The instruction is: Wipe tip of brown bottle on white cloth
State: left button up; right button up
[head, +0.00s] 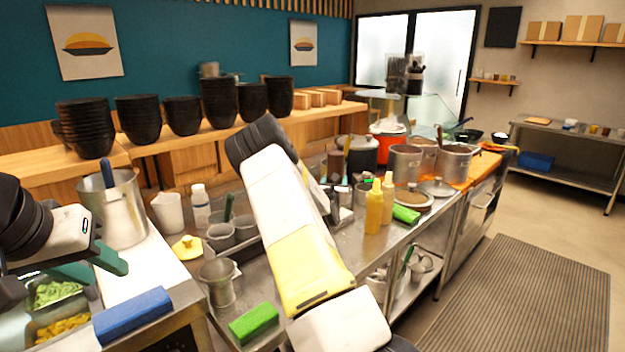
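Two squeeze bottles stand upright together on the steel counter: a mustard-yellow bottle (374,209) and a slightly paler yellow-tan bottle (388,196). I cannot clearly pick out a brown bottle. I cannot make out a white cloth; a long white board or surface (150,268) lies at the left counter. My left gripper (105,268), with green fingers, is at the left edge, above the food pans and beside the white surface; its opening is unclear. My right arm crosses the middle of the view, and its gripper is not seen.
A blue folded cloth or block (132,315) lies at the front left, and green ones (253,323) (406,214) lie on the steel counter. A tall steel pot (118,210), small metal cups (218,282) and a white jug (168,213) crowd the left side.

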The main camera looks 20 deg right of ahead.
jog(key=w+d+f, duration=0.2)
jog(key=d+f, duration=0.2)
jog(key=d, duration=0.1)
jog(key=shift+s+a+r, duration=0.1)
jog(key=shift+s+a, duration=0.25)
jog(key=shift+a, duration=0.5)
jog(key=shift+s+a+f, duration=0.1)
jog(key=shift+s+a, duration=0.25)
jog(key=shift+a, duration=0.5)
jog(key=shift+s+a+r, duration=0.1)
jog(key=shift+s+a, duration=0.25)
jog(key=shift+a, duration=0.5)
jog(key=shift+f, duration=0.75)
jog(key=shift+w+d, duration=0.3)
jog(key=shift+d, duration=0.5)
jog(key=shift+w+d, duration=0.35)
jog(key=shift+d, duration=0.5)
jog(key=shift+w+d, duration=0.3)
jog(key=shift+d, duration=0.5)
notch_tip(320, 180, up, 6)
jog(key=shift+r, duration=0.15)
